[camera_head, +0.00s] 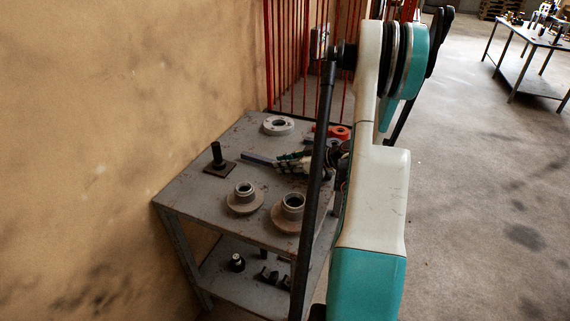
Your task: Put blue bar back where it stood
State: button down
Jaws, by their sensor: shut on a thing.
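The blue bar (257,157) shows as a short, dull grey-blue length over the middle of the grey metal table (185,195). Its right end runs into my gripper (281,161), which comes in from the right, low over the table top. My gripper is shut on the bar; its jaws and my arm hide the rest of it. I cannot tell whether the bar touches the table or is held just above it.
A dark post on a square plate (219,165) stands left of the bar. Two flanged hubs (245,198) (289,210) stand in front, a pale ring (278,125) behind. An orange part (338,131) lies behind my arm. A wall and red bars (293,60) border the table.

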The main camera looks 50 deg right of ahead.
jog(key=shift+s+a+f, duration=0.1)
jog(key=shift+a+f, duration=0.05)
jog(key=shift+f, duration=0.3)
jog(key=shift+s+a+f, duration=0.1)
jog(key=shift+f, duration=0.3)
jog(key=c, duration=1.4)
grip_release()
jog(key=shift+a+r, duration=0.1)
jog(key=shift+a, duration=0.1)
jog(key=shift+s+d, duration=0.1)
jog(key=shift+s, duration=0.05)
jog(key=shift+s+d+r, duration=0.2)
jog(key=shift+s, duration=0.2)
jog(key=v, duration=0.5)
jog(key=r+v, duration=0.1)
jog(key=v, duration=0.4)
jog(key=shift+w+a, duration=0.1)
jog(key=shift+w, duration=0.1)
jog(key=shift+s+r, duration=0.4)
jog(key=shift+s, duration=0.1)
